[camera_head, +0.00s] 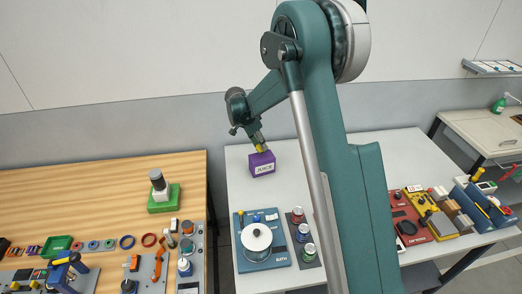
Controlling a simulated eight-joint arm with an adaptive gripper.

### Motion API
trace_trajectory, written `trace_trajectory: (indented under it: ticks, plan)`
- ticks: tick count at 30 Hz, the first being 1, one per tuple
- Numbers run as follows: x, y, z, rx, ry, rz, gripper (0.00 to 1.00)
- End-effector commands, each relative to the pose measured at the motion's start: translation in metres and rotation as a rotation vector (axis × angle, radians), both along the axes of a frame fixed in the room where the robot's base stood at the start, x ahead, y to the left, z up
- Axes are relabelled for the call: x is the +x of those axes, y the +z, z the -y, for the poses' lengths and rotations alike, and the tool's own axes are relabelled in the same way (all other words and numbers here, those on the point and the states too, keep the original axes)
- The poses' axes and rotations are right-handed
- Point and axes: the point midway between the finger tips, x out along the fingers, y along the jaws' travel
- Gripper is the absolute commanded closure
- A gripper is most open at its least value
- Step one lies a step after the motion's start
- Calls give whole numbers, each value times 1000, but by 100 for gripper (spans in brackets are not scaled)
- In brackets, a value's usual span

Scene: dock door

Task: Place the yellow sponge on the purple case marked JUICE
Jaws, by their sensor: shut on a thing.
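The purple case marked JUICE (263,168) stands on the white table, near its back left. My gripper (260,146) is directly above the case, pointing down. It is shut on the yellow sponge (262,149), which shows as a small yellow patch at the fingertips. The sponge is at or just over the top of the case; I cannot tell whether they touch. My gripper hides part of the sponge.
A blue BATH tray (264,265) with a white round pot (257,238) is in front of the case. Several cans stand on a dark mat (309,260) to its right. A wooden bench (100,179) is at left. The white table around the case is clear.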

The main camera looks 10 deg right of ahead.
Motion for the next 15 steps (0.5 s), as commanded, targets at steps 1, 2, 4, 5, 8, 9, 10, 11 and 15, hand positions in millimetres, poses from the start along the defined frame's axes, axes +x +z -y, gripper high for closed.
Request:
trace_trajectory:
  ticks: [1, 2, 4, 5, 8, 9, 10, 11, 15]
  plan:
    - [0, -3, 0, 0, 0, 0, 84]
    - [0, -5, 0, 0, 0, 0, 84]
    - [0, -11, 0, 0, 0, 0, 84]
    - [0, -14, 0, 0, 0, 0, 84]
    - [0, -25, 0, 0, 0, 0, 84]
    - [0, -29, 0, 0, 0, 0, 84]
    - [0, -31, 0, 0, 0, 0, 84]
    - [0, -33, 0, 0, 0, 0, 84]
    - [0, -36, 0, 0, 0, 0, 84]
